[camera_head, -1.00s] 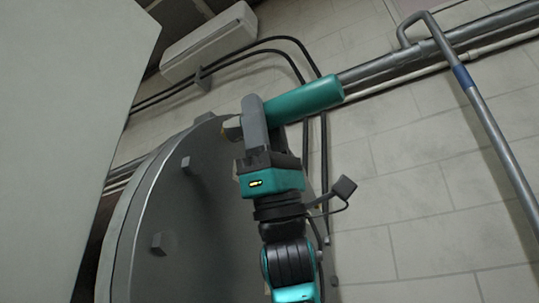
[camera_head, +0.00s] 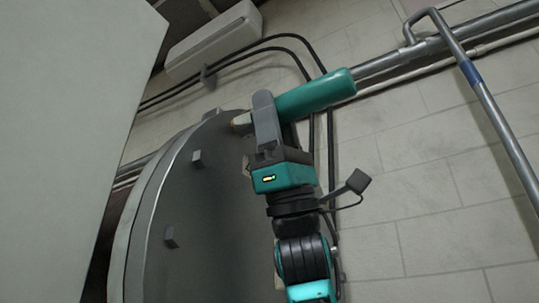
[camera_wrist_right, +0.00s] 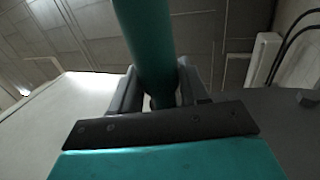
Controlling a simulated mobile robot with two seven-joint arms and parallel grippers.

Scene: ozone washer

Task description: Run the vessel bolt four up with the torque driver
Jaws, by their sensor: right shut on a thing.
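The torque driver (camera_head: 316,95) is a teal cylinder with a lighter tip at its left end. My right gripper (camera_head: 265,115) is shut around it near that tip. The tip points at the upper edge of the grey round vessel cover (camera_head: 215,215); whether it touches a bolt there I cannot tell. Block-like bolts stand on the cover, one higher (camera_head: 196,158) and one lower (camera_head: 170,237). In the right wrist view the driver (camera_wrist_right: 150,40) runs up from between the fingers (camera_wrist_right: 155,92). My left gripper is not in view.
A large pale panel (camera_head: 70,110) fills the left side. Black cables (camera_head: 265,45) and a white wall unit (camera_head: 215,38) are behind. Grey pipes (camera_head: 445,45) run along the tiled wall at the right.

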